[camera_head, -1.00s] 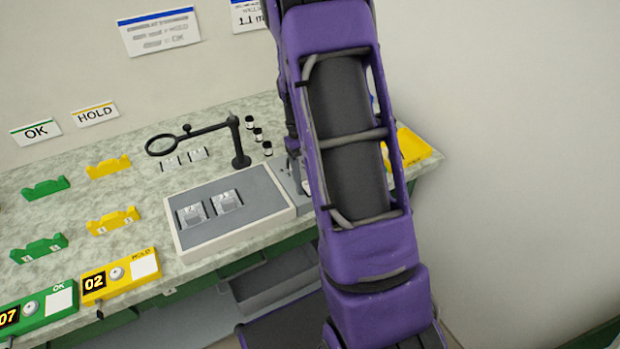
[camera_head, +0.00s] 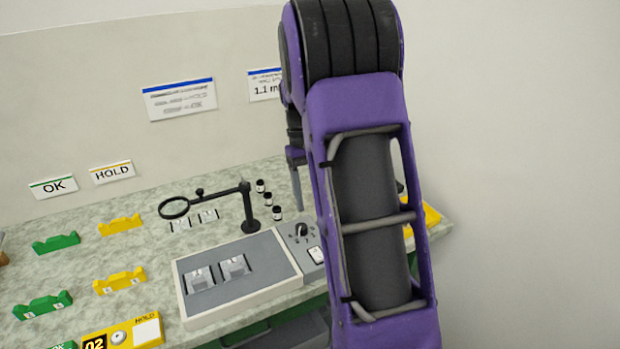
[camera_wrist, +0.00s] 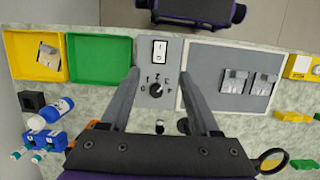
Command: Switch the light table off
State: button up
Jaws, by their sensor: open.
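The light table (camera_head: 240,300) is a pale-framed panel with a flat grey surface and no clear glow. Its grey control box (camera_head: 288,240) is joined at its right side. The box carries a black knob (camera_head: 301,230) and a white rocker switch (camera_head: 316,254). In the wrist view, the switch (camera_wrist: 159,50) and the knob (camera_wrist: 156,88) show between the fingers of my gripper (camera_wrist: 158,72). My gripper is open and empty, apparently above the box. In the head view, one finger (camera_head: 296,188) hangs behind the box and my arm hides the rest.
Two clear pieces lie on the light table. A magnifier on a stand (camera_head: 249,215) and several small black-and-white vials (camera_head: 268,199) stand behind it. Yellow and green holders sit left.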

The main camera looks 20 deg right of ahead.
jog(key=shift+v, duration=1.85)
